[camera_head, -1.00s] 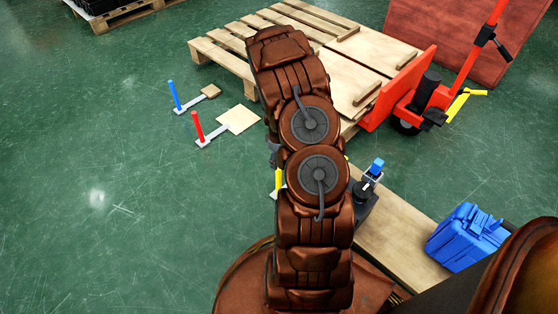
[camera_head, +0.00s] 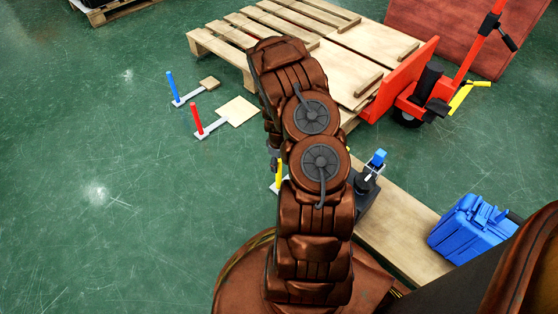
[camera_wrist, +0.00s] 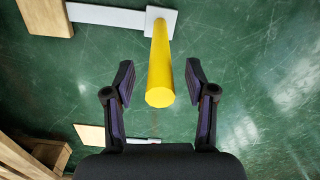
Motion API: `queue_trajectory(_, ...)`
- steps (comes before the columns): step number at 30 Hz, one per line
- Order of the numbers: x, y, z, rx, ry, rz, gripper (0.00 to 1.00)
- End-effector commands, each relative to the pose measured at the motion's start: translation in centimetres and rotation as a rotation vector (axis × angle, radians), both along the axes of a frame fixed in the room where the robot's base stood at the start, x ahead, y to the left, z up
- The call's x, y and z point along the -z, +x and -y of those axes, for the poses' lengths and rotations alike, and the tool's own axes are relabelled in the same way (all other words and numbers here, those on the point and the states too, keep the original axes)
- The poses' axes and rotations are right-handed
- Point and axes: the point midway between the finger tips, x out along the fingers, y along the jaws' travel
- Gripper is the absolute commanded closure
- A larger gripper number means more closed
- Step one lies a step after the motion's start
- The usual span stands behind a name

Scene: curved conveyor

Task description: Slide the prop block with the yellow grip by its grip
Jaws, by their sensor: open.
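The yellow grip (camera_wrist: 160,65) stands up from the light grey plate of its prop block (camera_wrist: 110,15) in the wrist view. A wooden piece (camera_wrist: 46,16) is at the block's left end. My gripper (camera_wrist: 158,85) is open, and its two fingers are on either side of the grip's top end, with gaps on both sides. In the head view my arm hides most of this block. Only part of the yellow grip (camera_head: 278,175) and a bit of its pale plate show left of the arm.
Two similar blocks, one with a blue grip (camera_head: 172,87) and one with a red grip (camera_head: 197,119), stand on the green floor to the left. A pallet (camera_head: 300,40) and red pallet jack (camera_head: 405,85) are behind. A blue case (camera_head: 465,235) is at right.

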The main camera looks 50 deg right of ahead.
Motion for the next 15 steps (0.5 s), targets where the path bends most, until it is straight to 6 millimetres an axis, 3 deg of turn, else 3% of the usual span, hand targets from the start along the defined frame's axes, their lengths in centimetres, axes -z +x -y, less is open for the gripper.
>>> queue_trajectory(8,0.06,0.01,-0.01,0.0,0.0,0.0,0.44)
queue_trajectory(15,0.06,0.02,-0.02,-0.001,0.001,0.0,0.69)
